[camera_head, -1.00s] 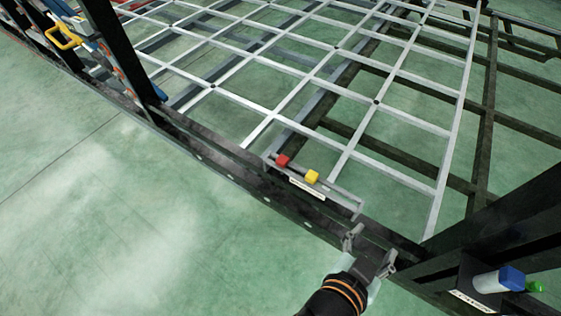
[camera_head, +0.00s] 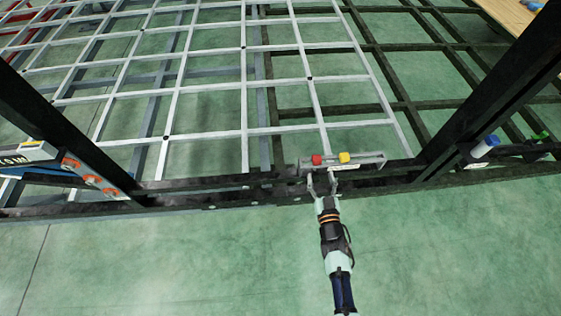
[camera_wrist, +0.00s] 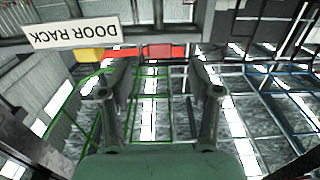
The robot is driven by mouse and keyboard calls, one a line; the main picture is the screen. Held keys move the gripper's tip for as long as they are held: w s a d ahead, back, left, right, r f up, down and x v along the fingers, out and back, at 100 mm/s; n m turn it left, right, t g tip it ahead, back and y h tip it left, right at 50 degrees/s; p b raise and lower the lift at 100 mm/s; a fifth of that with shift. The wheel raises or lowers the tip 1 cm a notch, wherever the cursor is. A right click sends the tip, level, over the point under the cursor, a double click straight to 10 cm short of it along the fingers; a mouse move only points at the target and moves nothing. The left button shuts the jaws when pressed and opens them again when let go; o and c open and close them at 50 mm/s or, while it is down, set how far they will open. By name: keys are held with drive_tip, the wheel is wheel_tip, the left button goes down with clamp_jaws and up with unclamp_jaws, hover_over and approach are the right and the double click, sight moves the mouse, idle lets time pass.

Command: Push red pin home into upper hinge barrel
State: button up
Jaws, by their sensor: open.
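The red pin's block-like head (camera_head: 317,159) sits on the left part of a small grey rack (camera_head: 372,162) on the dark frame rail. A yellow block (camera_head: 345,157) sits to its right. My gripper (camera_head: 321,180) is open just in front of the rack, its fingers pointing toward the red block. In the wrist view, my gripper (camera_wrist: 160,92) has its fingers spread with nothing between them. The red part (camera_wrist: 165,51) shows beyond the fingertips, apart from them, with the yellow block (camera_wrist: 90,55) to its left. I cannot make out the upper hinge barrel.
A "DOOR RACK" label (camera_wrist: 75,32) appears upside down in the wrist view. Dark uprights stand left (camera_head: 60,125) and right (camera_head: 490,85) of the rack. A blue-capped white cylinder (camera_head: 484,147) is by the right upright. Open green floor (camera_head: 150,265) lies in front.

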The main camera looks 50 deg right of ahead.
sight(318, 163)
drive_tip(key=shift+w+d+f+b, duration=0.1)
drive_tip(key=shift+w+d+b, duration=0.15)
drive_tip(key=shift+d, duration=0.25)
drive_tip(key=shift+w+d+b, duration=0.25)
drive_tip(key=shift+d, duration=0.25)
drive_tip(key=b+x, duration=0.2)
drive_tip(key=x, duration=0.4)
drive_tip(key=shift+w+a+b, duration=0.15)
drive_tip(key=shift+a+b, duration=0.05)
drive_tip(key=shift+b, duration=0.2)
drive_tip(key=shift+a, duration=0.1)
drive_tip(key=shift+c, duration=0.6)
clamp_jaws()
